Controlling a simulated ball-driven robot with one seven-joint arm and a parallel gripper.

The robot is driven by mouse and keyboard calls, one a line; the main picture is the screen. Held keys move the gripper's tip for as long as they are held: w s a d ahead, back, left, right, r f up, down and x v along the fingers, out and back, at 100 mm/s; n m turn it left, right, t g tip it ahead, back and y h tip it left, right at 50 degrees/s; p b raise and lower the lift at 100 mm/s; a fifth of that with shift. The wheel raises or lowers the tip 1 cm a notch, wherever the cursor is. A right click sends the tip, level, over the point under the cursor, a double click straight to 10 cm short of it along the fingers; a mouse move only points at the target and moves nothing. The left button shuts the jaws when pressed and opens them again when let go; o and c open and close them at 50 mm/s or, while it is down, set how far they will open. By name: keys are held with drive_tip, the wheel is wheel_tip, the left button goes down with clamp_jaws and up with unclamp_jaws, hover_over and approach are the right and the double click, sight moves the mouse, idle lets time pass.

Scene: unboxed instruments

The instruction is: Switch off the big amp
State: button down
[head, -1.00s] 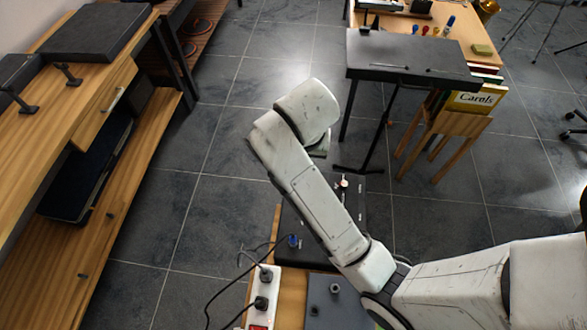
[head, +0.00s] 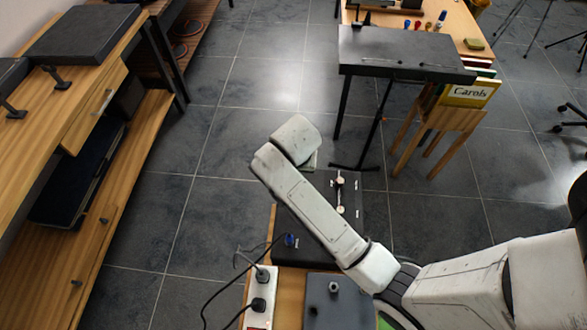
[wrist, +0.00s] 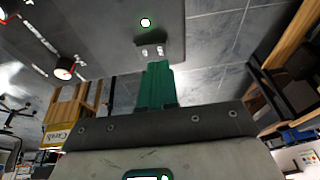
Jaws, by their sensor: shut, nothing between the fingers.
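The big amp (head: 350,192) is a large dark flat box on the wooden bench, partly hidden under my arm in the head view. It has pale knobs (head: 340,209) on its right side and a blue plug (head: 290,240) near its front left. The head view mostly hides the fingers.
A smaller dark box (head: 338,300) with one knob stands in front of the amp. A white power strip (head: 263,285) with black plugs and cables lies at its left. A dark stand table (head: 400,55) and a wooden stool (head: 440,120) stand behind. Tiled floor at left is clear.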

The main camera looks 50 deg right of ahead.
drive_tip(key=shift+w+a+f, duration=0.1)
drive_tip(key=shift+f, duration=0.6)
drive_tip(key=shift+w+f, duration=0.15)
drive_tip(key=shift+f, duration=0.15)
drive_tip(key=shift+s+d+r+p, duration=0.1)
drive_tip(key=shift+s+d+p, duration=0.3)
drive_tip(key=shift+s+p, duration=0.3)
drive_tip(key=shift+r, duration=0.1)
drive_tip(key=shift+w+r+p, duration=0.1)
drive_tip(key=shift+r+p, duration=0.55)
drive_tip(key=shift+p, duration=0.1)
wheel_tip(320, 180, up, 3)
drive_tip(key=p, duration=0.3)
drive_tip(key=shift+w+a+r, duration=0.15)
drive_tip(key=w+a+b+v, duration=0.1)
drive_tip(key=v, duration=0.8)
drive_tip(key=shift+w+a, duration=0.2)
drive_tip(key=shift+w, duration=0.1)
